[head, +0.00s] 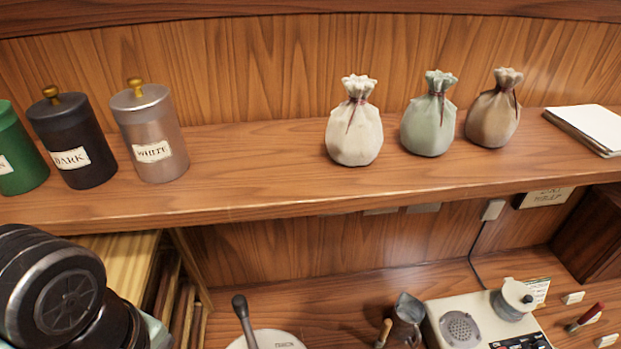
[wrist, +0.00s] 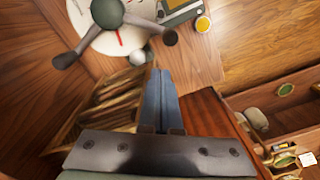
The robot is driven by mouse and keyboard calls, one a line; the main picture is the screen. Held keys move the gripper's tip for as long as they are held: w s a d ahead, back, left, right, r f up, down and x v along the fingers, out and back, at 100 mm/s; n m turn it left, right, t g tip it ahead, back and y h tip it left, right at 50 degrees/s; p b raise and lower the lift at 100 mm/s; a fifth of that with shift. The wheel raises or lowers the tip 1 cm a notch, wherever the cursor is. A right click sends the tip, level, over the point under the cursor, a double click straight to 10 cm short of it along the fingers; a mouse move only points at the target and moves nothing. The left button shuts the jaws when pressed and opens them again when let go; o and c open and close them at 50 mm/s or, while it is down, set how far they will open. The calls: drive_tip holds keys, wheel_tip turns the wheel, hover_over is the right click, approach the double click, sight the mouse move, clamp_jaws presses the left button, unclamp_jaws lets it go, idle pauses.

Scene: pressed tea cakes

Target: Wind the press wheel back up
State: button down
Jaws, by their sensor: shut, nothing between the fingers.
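The press wheel (wrist: 108,12) shows at the top left of the wrist view as a dark grey-green hub with spokes, cut off by the frame edge. One spoke points down-left and another points right. A pale round plate (wrist: 117,42) with a red mark lies behind it. In the head view only a dark round-ended rod (head: 243,318), seemingly a spoke, shows over a pale disc (head: 268,341) at the bottom edge. My gripper (wrist: 159,72) is shut and empty, below and right of the wheel in the wrist view, apart from it in the picture. Its fingers are outside the head view.
A shelf (head: 250,195) overhangs the counter, bearing lidded canisters (head: 152,130) and tied pouches (head: 354,125). A metal jug (head: 407,312) and a cream appliance (head: 440,318) stand right of the disc. Slatted wood (wrist: 98,108) lies left of my fingers.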

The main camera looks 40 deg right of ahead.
drive_tip(key=shift+f, duration=0.15)
wheel_tip(320, 180, down, 4)
drive_tip(key=b, duration=0.6)
drive_tip(key=shift+f, duration=0.2)
drive_tip(key=shift+s, duration=0.15)
drive_tip(key=s, duration=0.1)
drive_tip(key=s+b, duration=0.2)
drive_tip(key=shift+s+d+f, duration=0.1)
drive_tip(key=shift+s+d, duration=0.25)
drive_tip(key=shift+s, duration=0.05)
drive_tip(key=shift+s+d+b, duration=0.15)
drive_tip(key=shift+s+b, duration=0.4)
drive_tip(key=shift+s, duration=0.3)
idle(0.3)
